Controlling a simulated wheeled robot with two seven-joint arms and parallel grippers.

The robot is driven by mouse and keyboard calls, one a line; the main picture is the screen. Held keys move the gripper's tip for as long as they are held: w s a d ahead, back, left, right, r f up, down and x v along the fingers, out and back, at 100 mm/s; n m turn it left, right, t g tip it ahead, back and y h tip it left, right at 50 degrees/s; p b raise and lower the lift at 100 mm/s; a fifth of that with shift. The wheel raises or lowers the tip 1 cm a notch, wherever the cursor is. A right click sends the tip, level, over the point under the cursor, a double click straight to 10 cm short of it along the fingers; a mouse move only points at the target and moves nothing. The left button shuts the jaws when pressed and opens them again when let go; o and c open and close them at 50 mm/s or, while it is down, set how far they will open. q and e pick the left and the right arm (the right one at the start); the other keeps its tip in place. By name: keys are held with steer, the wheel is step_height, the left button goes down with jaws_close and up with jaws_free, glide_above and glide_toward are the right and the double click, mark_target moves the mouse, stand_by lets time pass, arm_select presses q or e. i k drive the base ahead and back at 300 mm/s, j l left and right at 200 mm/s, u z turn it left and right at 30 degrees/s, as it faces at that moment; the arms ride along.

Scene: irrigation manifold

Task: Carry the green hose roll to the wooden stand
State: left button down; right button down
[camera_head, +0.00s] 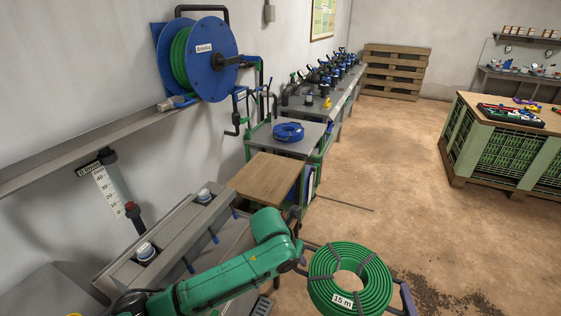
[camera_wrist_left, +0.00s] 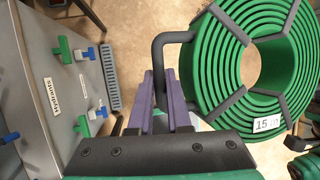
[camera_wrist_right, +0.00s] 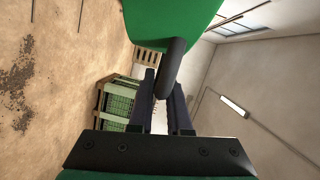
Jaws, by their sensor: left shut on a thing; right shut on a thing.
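The green hose roll (camera_head: 376,287) is a flat coil with dark straps and a "15 m" label, held up over the floor at the lower middle of the head view. It also shows in the left wrist view (camera_wrist_left: 217,72) and, as a green edge, in the right wrist view (camera_wrist_right: 172,20). My left gripper (camera_wrist_left: 161,85) is shut on the black handle at one side. My right gripper (camera_wrist_right: 164,88) is shut on the opposite handle. The wooden stand (camera_head: 268,179) has a bare brown top and stands to the upper left of the roll.
A metal bench with a blue hose coil (camera_head: 288,132) stands behind the stand. A grey manifold unit (camera_head: 170,243) is left of my left arm. A blue hose reel (camera_head: 210,60) hangs on the wall. A green crate (camera_head: 500,150) stands at right. The floor between is mostly open.

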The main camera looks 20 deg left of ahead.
mark_target(266, 173)
steer(key=i, duration=1.75)
steer(key=i+u, duration=0.15)
steer(key=i, duration=0.4)
steer(key=i+l+u, duration=0.2)
steer(key=i, duration=0.3)
steer(key=i+l+u, duration=0.15)
steer(key=i, duration=0.4)
steer(key=u, duration=2.6)
steer(key=k+l, duration=0.05)
steer(key=l, duration=0.05)
